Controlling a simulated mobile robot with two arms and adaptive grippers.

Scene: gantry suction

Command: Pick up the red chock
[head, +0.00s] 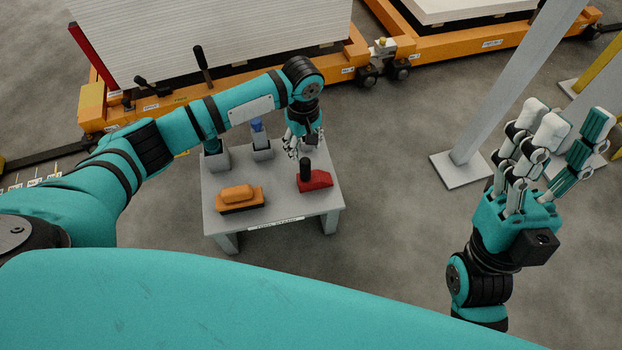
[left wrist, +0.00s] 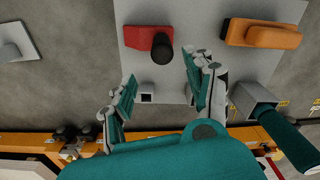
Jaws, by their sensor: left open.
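The red chock (head: 317,181) with an upright black handle (head: 305,167) sits near the right edge of the small grey tool stand (head: 280,206). My left gripper (head: 304,150) is open and empty, just behind the chock in the head view. In the left wrist view the red chock (left wrist: 139,40) and its black handle (left wrist: 162,54) lie beyond the spread fingers of the left gripper (left wrist: 160,82), apart from them. My right gripper (head: 562,122) is open and empty, raised at the right, away from the stand.
An orange block-like tool with a dark base (head: 239,196) lies at the stand's left. Grey holders stand along its back; one holds a blue-topped item (head: 257,128). Orange carts (head: 455,46) stand behind. A grey post (head: 500,90) rises at the right. The floor between is clear.

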